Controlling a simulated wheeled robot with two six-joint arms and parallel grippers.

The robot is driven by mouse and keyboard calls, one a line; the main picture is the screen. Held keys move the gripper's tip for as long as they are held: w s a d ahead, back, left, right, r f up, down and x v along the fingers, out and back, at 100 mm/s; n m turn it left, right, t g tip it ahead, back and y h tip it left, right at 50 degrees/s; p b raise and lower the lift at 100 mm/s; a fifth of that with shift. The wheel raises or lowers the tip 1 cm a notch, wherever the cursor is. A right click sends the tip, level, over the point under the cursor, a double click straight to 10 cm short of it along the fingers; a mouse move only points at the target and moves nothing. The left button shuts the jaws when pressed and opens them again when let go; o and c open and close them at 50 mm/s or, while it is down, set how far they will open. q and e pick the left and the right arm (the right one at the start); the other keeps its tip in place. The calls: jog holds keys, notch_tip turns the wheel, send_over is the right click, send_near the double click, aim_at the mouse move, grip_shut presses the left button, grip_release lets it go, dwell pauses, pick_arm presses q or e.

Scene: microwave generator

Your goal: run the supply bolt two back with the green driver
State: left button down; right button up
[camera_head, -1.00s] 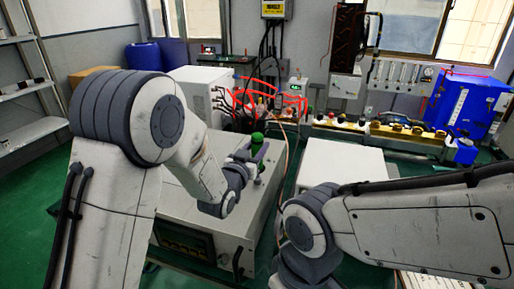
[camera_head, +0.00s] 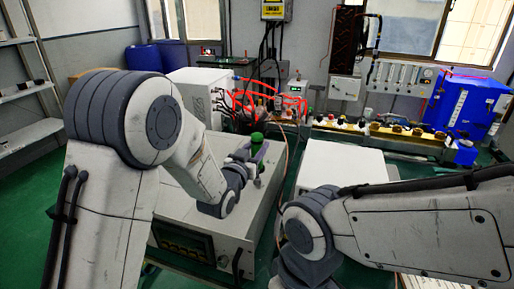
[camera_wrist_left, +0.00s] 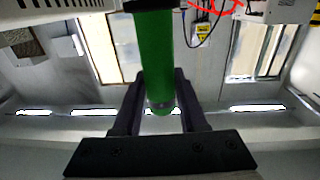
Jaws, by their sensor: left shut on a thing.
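The green driver (camera_head: 257,142) stands upright over the top of a large beige cabinet (camera_head: 215,226) in the head view. My left gripper (camera_head: 250,156) is shut on it. In the left wrist view the driver's green handle (camera_wrist_left: 155,50) runs between the two dark fingers of the left gripper (camera_wrist_left: 160,82). The driver's tip and whatever lies under it are too small or hidden to make out. I cannot pick out supply bolt two. My right arm crosses the lower right of the head view, but its gripper is not seen.
A white unit (camera_head: 203,92) with red cables (camera_head: 290,103) stands behind the cabinet. A lower white box (camera_head: 343,163) is to the right. A bench row of fittings (camera_head: 400,130) and a blue container (camera_head: 467,105) stand farther back. Shelves (camera_head: 22,95) line the left wall.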

pick_arm(q)
jog(key=shift+s+f, duration=0.1)
jog(key=shift+f, duration=0.2)
jog(key=shift+r+p, duration=2.5)
jog(key=shift+r, duration=2.35)
